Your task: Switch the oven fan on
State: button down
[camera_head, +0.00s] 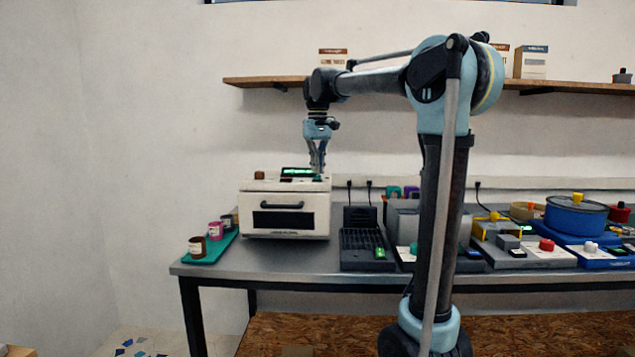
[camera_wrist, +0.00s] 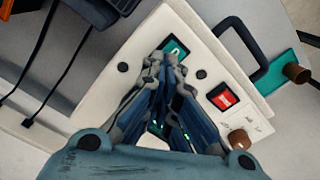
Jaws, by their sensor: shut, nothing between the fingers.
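The white oven (camera_head: 258,215) stands at the left part of the bench, its front door shut under a dark handle (camera_head: 282,205). Its top panel carries a brown knob (camera_head: 259,175) and a lit green display (camera_head: 297,171). In the wrist view the panel shows a red switch (camera_wrist: 224,97) with a white mark, the brown knob (camera_wrist: 240,138) and a teal switch (camera_wrist: 178,48). I cannot read which is the fan's. My gripper (camera_head: 318,172) points down over the right of the oven top, shut and empty. Its fingertips (camera_wrist: 168,62) partly cover the teal switch; contact is unclear.
A teal tray (camera_head: 214,247) with small jars lies left of the oven. A dark slotted device (camera_head: 362,240) stands close to its right, with further devices and a blue pot (camera_head: 575,218) along the bench. A shelf (camera_head: 270,82) runs above. Black cables (camera_wrist: 70,65) lie behind the oven.

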aim_at(317, 176)
jog(key=shift+f, duration=0.55)
dwell(0.4)
jog(key=shift+r, duration=3.55)
